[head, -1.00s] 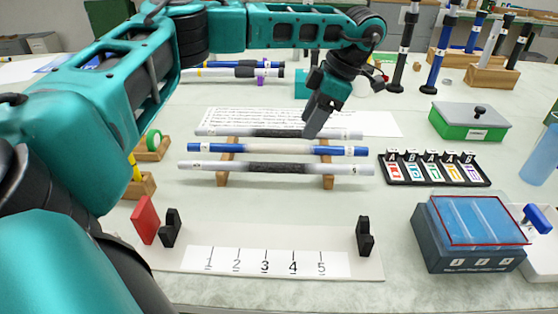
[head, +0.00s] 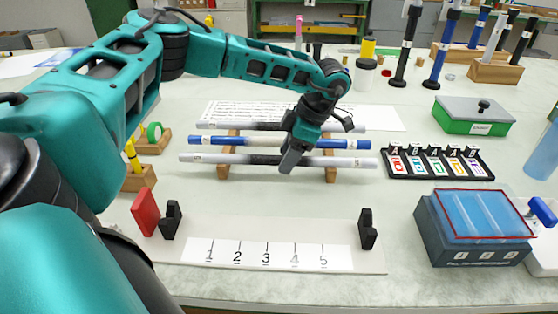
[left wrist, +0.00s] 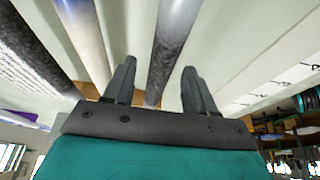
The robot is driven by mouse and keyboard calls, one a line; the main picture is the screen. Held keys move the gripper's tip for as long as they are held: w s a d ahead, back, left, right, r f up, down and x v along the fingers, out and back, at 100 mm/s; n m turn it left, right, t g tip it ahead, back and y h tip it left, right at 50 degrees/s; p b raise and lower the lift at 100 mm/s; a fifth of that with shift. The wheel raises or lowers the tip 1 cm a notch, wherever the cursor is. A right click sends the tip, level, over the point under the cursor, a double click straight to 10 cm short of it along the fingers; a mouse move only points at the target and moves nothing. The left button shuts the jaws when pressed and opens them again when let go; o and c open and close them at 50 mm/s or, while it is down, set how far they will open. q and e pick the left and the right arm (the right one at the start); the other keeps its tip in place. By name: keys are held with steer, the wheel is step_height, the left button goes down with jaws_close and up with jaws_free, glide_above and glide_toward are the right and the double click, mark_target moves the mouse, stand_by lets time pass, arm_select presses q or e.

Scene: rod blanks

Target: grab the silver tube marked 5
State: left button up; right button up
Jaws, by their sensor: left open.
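Three tubes lie side by side across a wooden rack (head: 331,173). The front tube (head: 220,159) is silver-white with a dark speckled middle and small end labels, too small to read surely. Behind it lie a blue and white tube (head: 225,141) and another silver-white, dark-middled tube (head: 215,126), partly hidden by my arm. My left gripper (head: 290,161) is open and points down at the middle of the front tube. In the left wrist view the dark part of a tube (left wrist: 171,45) runs between the two open fingers (left wrist: 157,82). I cannot tell whether they touch it.
A white board with a strip numbered 1 to 5 (head: 267,255) and black end stops (head: 367,229) lies in front. A blue-lidded box (head: 480,250), a row of labelled cards (head: 437,174) and a green box (head: 473,116) stand to the right. Bare table lies between rack and board.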

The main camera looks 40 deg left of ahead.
arm_select(q)
steer(key=shift+c, duration=0.5)
steer(key=c, duration=0.5)
jaws_close()
steer(key=shift+r, duration=0.15)
